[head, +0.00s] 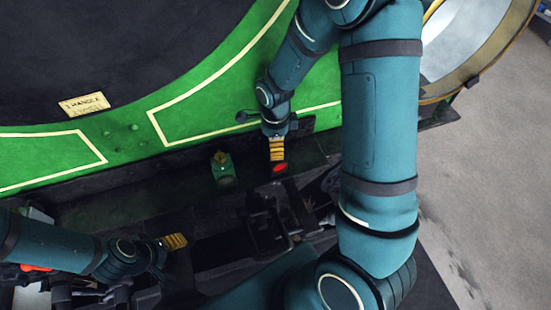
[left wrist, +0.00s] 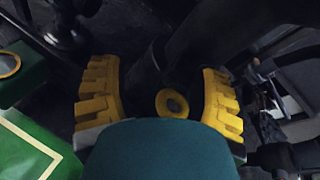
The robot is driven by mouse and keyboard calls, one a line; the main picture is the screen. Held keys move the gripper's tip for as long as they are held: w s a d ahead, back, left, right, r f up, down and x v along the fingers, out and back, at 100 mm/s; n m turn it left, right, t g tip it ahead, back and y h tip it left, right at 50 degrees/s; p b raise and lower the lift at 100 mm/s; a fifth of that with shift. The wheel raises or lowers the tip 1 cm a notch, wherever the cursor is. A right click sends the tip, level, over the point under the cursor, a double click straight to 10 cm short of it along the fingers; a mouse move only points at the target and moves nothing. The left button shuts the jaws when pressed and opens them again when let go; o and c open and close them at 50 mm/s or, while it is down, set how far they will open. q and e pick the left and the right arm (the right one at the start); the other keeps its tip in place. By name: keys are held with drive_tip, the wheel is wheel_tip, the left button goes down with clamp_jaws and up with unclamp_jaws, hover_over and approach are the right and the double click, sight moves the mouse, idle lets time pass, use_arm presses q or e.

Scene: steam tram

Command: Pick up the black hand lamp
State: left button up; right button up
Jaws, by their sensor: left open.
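A dark object with a red face (head: 280,169), which looks like the black hand lamp, stands on the dark ledge below the green panel. My right gripper (head: 277,149) is directly above it and hides its top; its yellow pads show edge-on, so I cannot tell whether they grip it. My left gripper (head: 175,241) is at the lower left, well apart from that object. In the left wrist view the left gripper (left wrist: 162,100) is open, with its yellow pads spread.
A green lamp (head: 222,168) with a yellow top stands on the ledge, left of the red-faced object. The green panel with cream lining (head: 215,100) rises behind. Dark machinery (head: 268,225) lies below the ledge. Grey floor (head: 475,200) is clear at the right.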

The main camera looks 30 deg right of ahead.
drive_tip(key=shift+f, duration=0.1)
clamp_jaws()
idle(0.4)
use_arm(q)
drive_tip(key=shift+r, duration=0.3)
use_arm(e)
wheel_tip(320, 180, up, 10)
use_arm(q)
drive_tip(key=c, duration=0.3)
